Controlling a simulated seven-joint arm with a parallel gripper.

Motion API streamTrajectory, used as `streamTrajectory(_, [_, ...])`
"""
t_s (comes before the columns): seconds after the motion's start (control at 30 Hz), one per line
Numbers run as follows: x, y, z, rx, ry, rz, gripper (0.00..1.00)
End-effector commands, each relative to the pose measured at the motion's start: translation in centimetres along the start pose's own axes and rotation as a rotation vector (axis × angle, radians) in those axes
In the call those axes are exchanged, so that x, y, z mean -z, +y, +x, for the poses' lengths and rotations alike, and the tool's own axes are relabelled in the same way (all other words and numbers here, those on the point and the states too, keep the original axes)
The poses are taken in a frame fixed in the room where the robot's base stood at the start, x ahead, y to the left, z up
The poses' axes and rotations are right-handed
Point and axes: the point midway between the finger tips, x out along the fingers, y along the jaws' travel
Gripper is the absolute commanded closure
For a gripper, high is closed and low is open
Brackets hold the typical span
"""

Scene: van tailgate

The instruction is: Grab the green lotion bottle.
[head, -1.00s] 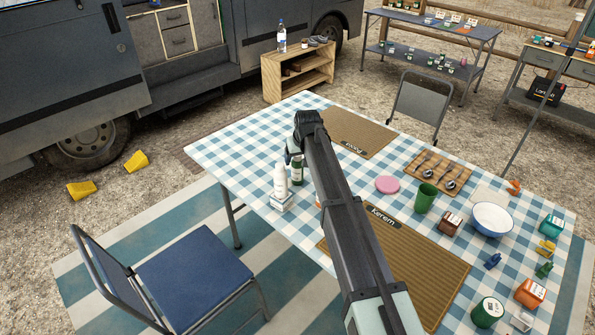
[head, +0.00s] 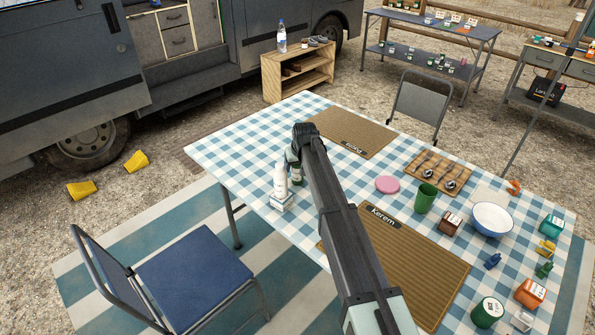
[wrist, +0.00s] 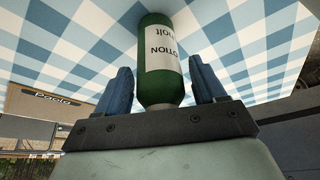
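The green lotion bottle (wrist: 160,80) stands on the checked tablecloth (head: 240,142). In the wrist view its white label reads upside down. In the head view the bottle (head: 296,175) is mostly covered by my gripper (head: 298,155), and only part of its green side and label shows. In the wrist view the two blue fingers of my gripper (wrist: 162,85) stand one on each side of the bottle. They look open, with narrow gaps to its sides; the bottle's narrow end points toward the palm.
A white bottle (head: 280,180) stands close left of the lotion bottle, with a small white box (head: 282,201) at its foot. A woven placemat (head: 352,133) lies behind right. A green cup (head: 425,197) and a pink disc (head: 387,185) are further right.

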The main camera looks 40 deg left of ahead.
Motion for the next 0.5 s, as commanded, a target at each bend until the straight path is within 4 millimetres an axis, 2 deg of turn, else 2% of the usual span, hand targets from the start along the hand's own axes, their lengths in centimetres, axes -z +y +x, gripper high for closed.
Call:
streamTrajectory(0.07, [0.0, 0.0, -0.02, 0.0, 0.0, 0.0, 0.39])
streamTrajectory(0.5, [0.01, 0.0, -0.03, 0.0, 0.0, 0.0, 0.81])
